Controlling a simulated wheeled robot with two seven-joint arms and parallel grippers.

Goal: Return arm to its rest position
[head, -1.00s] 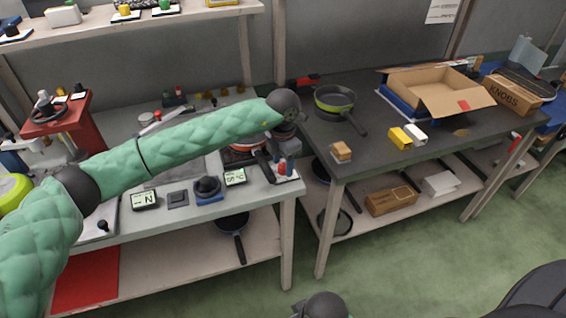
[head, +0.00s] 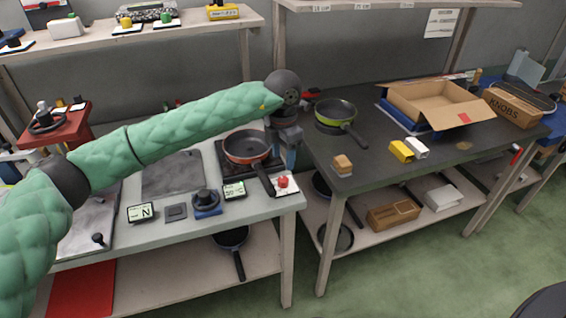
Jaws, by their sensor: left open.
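My left arm in its green padded sleeve reaches in from the left across the light grey table. Its dark wrist is above the gap between the two tables. My left gripper (head: 290,157) hangs below the wrist, open, with nothing seen between its fingers. It is beside an orange-rimmed pan (head: 247,146) on a dark plate, to the right of the pan. A red button (head: 283,182) on a white base sits at the table's corner just below the gripper. My right gripper is not in view.
A green-rimmed pan (head: 335,112), a wooden block (head: 342,164), yellow and white blocks and an open cardboard box (head: 436,105) stand on the dark table. A blue-based knob (head: 206,201) and small displays line the grey table's front. Green floor is clear in front.

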